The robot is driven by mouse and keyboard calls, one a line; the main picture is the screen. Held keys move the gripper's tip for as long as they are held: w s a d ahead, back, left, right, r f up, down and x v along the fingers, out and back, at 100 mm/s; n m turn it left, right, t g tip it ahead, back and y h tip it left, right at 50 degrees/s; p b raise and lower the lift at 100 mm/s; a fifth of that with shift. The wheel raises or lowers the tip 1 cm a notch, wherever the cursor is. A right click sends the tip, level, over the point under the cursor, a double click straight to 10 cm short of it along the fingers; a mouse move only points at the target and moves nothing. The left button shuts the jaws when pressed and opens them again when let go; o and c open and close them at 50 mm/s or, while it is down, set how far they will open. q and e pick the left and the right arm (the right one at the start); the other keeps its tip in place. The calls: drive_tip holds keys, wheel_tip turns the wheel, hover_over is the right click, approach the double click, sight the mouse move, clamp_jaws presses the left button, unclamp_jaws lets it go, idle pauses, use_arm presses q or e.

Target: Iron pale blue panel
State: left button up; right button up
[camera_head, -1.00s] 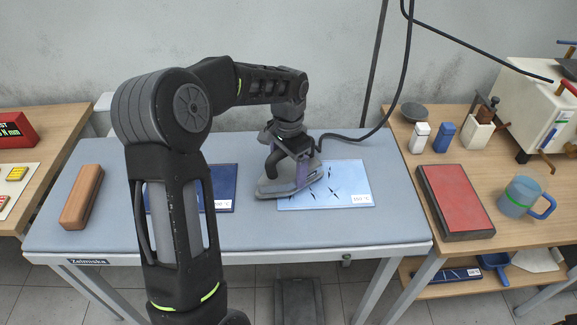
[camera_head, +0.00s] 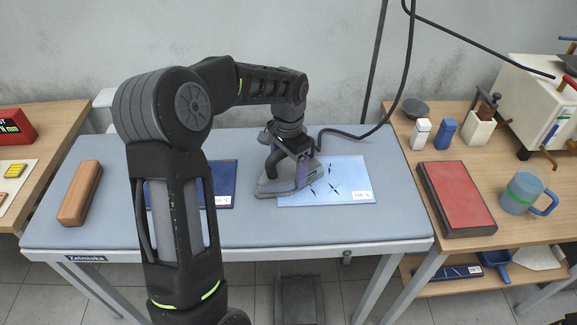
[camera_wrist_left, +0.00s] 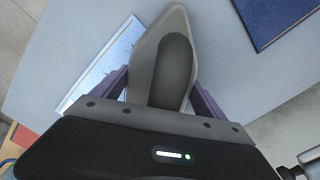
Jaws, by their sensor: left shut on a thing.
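The pale blue panel (camera_head: 340,178) lies flat on the grey-blue padded table, with several dark marks and a white label at its lower right. A grey iron (camera_head: 275,188) stands over the panel's left end, its left part reaching past the panel's edge. My left gripper (camera_head: 296,170) is shut on the iron's handle. In the left wrist view the iron (camera_wrist_left: 165,60) sits between the purple-grey fingers, and part of the pale blue panel (camera_wrist_left: 105,65) shows to its left. The iron hides the panel's left end. My right gripper is in neither view.
A dark blue panel (camera_head: 221,180) lies left of the iron, partly behind my arm. A wooden block (camera_head: 80,193) lies on the padded table's (camera_head: 300,225) left side. A black cord runs up from the iron. A side table at right holds a red-topped pad (camera_head: 456,194) and a blue mug (camera_head: 522,194).

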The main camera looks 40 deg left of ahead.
sight(319, 165)
use_arm(q)
drive_tip(key=shift+w+r, duration=0.1)
drive_tip(key=shift+w, duration=0.05)
drive_tip(key=shift+w+d, duration=0.55)
drive_tip(key=shift+d, duration=0.25)
drive_tip(key=shift+w+d, duration=0.5)
drive_tip(key=shift+d, duration=0.25)
drive_tip(key=shift+w+d, duration=0.1)
drive_tip(key=shift+w+d+r+p, duration=0.1)
drive_tip(key=shift+w+d+p, duration=0.15)
drive_tip(key=shift+w+d, duration=0.4)
drive_tip(key=shift+w+d+p, duration=0.2)
drive_tip(key=shift+w+d, duration=0.2)
drive_tip(key=shift+d, duration=0.3)
drive_tip(key=shift+w+d, duration=0.3)
drive_tip(key=shift+d, duration=0.05)
drive_tip(key=shift+w+d, duration=0.8)
drive_tip(key=shift+d, duration=0.35)
drive_tip(key=shift+f, duration=0.2)
